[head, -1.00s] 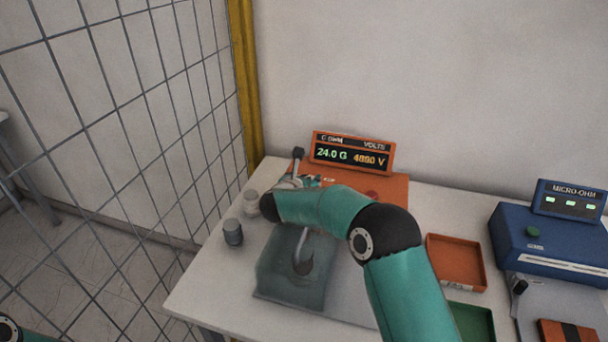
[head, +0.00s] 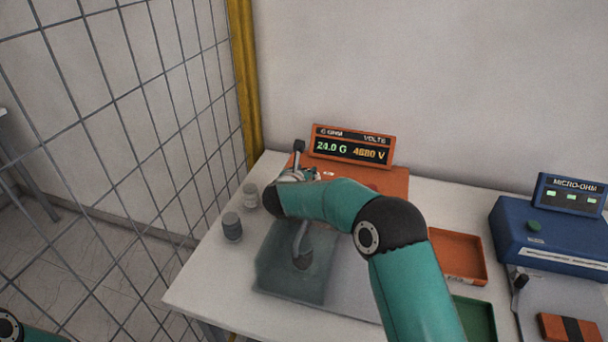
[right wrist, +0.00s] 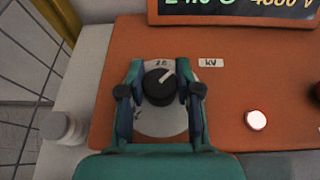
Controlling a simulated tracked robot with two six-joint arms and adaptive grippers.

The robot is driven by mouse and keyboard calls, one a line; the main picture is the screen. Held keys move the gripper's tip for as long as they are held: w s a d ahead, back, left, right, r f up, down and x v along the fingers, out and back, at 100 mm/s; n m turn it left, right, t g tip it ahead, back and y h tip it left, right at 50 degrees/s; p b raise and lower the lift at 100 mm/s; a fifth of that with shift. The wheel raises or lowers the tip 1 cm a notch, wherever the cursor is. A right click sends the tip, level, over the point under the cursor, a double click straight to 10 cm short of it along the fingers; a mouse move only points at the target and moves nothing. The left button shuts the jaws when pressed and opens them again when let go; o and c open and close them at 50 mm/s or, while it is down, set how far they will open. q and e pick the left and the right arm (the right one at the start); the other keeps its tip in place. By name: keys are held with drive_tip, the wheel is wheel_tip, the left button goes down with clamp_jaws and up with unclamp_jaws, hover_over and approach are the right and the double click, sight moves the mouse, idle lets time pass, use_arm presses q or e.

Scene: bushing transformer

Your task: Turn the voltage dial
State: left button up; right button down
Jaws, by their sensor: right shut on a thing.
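The voltage dial (right wrist: 158,84) is a black round knob with a white pointer line, on a pale scale plate in the orange tester (right wrist: 235,60). The pointer tilts up and to the right. My right gripper (right wrist: 160,91) is shut on the dial, one finger on each side. In the head view my right gripper (head: 297,174) is over the left part of the tester (head: 390,182), and it and my arm hide the dial. The tester's display (head: 351,147) reads 24.0 G and about 4680 V. My left gripper is out of view.
Two small grey jars (head: 232,228) stand at the table's left edge. A mesh fence (head: 130,130) stands left.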

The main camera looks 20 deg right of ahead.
drive_tip(key=n+t+y+b, duration=0.1)
drive_tip(key=n+y+b, duration=0.1)
drive_tip(key=b, duration=0.2)
drive_tip(key=n+t+y+b, duration=0.1)
drive_tip(key=n+y+b, duration=0.1)
drive_tip(key=b, duration=0.3)
drive_tip(key=shift+d+f+n+y, duration=0.2)
drive_tip(key=shift+n+y, duration=0.2)
drive_tip(key=shift+y, duration=0.3)
drive_tip(key=shift+r+n+y+b, duration=0.1)
drive_tip(key=shift+n+y+b, duration=0.65)
drive_tip(key=shift+n+y, duration=0.2)
drive_tip(key=shift+r+n+y, duration=0.15)
drive_tip(key=shift+n+y, duration=0.7)
drive_tip(key=shift+y, duration=0.3)
drive_tip(key=shift+r+n+g+y+p, duration=0.15)
drive_tip(key=shift+n+g+y+p, duration=0.35)
drive_tip(key=shift+n+y, duration=0.45)
drive_tip(key=n+g+y+p, duration=0.1)
drive_tip(key=n+y+p, duration=0.1)
drive_tip(key=p, duration=0.3)
drive_tip(key=n+g+y+p, duration=0.2)
drive_tip(key=n+y+p, duration=0.1)
drive_tip(key=p, duration=0.3)
drive_tip(key=shift+w+a+r+n+y, duration=0.1)
drive_tip(key=shift+a+r+n+y, duration=0.1)
drive_tip(key=shift+n+y, duration=0.2)
drive_tip(key=shift+f+n+g+y+p, duration=0.2)
drive_tip(key=shift+n+g+y+p, duration=0.15)
drive_tip(key=shift+g+p, duration=0.25)
